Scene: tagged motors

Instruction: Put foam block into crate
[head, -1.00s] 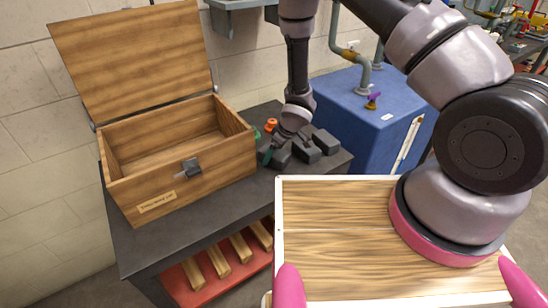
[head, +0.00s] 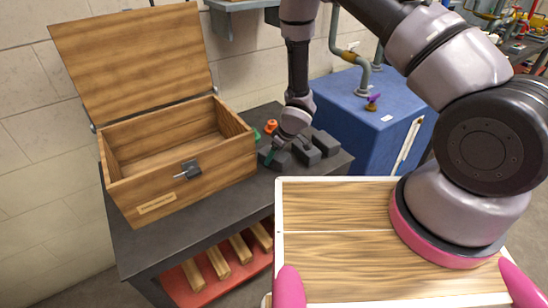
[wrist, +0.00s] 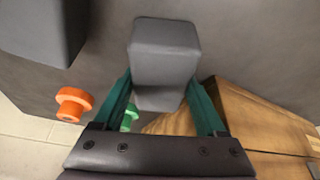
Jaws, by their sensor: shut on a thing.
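My gripper (wrist: 165,105) is shut on a grey foam block (wrist: 165,50), with its green fingers on either side of the block in the wrist view. In the head view the gripper is at the dark bench, just right of the crate, and the held block (head: 272,158) is partly hidden by it. I cannot tell whether the block is clear of the bench top. The crate (head: 190,168) is a wooden box with its lid (head: 135,55) swung up and open. Its inside looks empty where visible. A corner of wood also shows in the wrist view (wrist: 255,120).
More dark grey blocks (head: 306,151) stand right of my gripper. An orange knob-shaped item (head: 271,126) and a green one (head: 257,134) stand behind it. The dark bench (head: 225,208) has free room in front of the crate. A blue cabinet (head: 365,120) stands at right.

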